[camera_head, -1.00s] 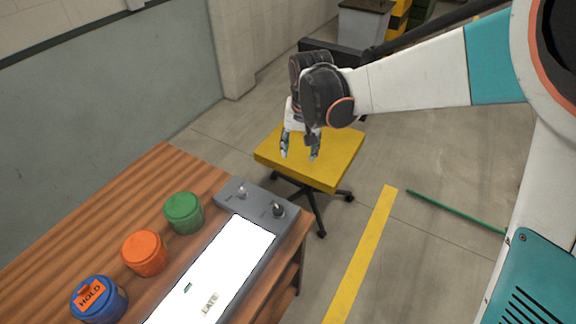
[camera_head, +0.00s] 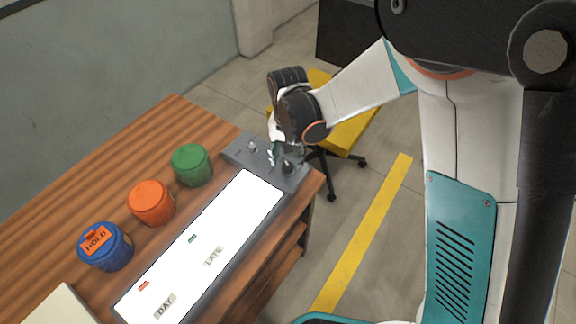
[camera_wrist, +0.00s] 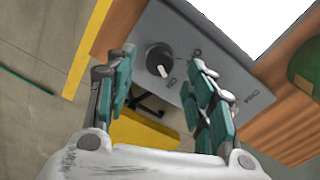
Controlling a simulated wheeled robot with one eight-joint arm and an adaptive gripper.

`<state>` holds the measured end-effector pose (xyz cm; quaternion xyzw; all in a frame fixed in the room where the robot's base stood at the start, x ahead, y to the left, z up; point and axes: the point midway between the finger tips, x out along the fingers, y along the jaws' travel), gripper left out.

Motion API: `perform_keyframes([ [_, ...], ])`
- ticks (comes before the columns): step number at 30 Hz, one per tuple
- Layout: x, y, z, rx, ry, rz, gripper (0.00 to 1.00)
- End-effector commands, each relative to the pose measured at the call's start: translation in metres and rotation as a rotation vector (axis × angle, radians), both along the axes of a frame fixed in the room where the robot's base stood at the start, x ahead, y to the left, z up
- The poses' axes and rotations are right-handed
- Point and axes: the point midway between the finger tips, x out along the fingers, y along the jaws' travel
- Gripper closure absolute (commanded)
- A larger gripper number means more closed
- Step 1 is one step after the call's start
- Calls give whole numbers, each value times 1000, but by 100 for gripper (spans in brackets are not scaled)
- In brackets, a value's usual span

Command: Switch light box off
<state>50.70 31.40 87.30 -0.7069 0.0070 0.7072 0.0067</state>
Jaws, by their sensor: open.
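The light box (camera_head: 262,165) lies on the wooden table, and its white panel (camera_head: 215,232) glows brightly. Its grey control end carries a dark round knob (camera_head: 288,167) and a small metal toggle (camera_head: 252,146). In the wrist view the knob (camera_wrist: 158,60) shows a white pointer line. My gripper (camera_head: 284,157) is above the control end, pointing down. In the wrist view my gripper (camera_wrist: 165,72) is open and empty, with the knob between and a little beyond its fingertips. I cannot tell whether either finger touches it.
Green (camera_head: 192,165), orange (camera_head: 151,203) and blue (camera_head: 106,246) lidded jars stand left of the light box. Small labels and film bits lie on the panel. A yellow-seated chair (camera_head: 350,130) stands behind the table end, close to my arm.

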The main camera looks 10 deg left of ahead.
Motion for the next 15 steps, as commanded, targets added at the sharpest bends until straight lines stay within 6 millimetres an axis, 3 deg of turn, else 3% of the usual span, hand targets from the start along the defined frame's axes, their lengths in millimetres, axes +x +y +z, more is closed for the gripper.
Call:
perform_keyframes([
  [1, 0, 0, -11, 0, 0, 0, 51],
  [6, 0, 0, -28, 0, 0, 0, 51],
  [15, 0, 0, -33, 0, 0, 0, 51],
])
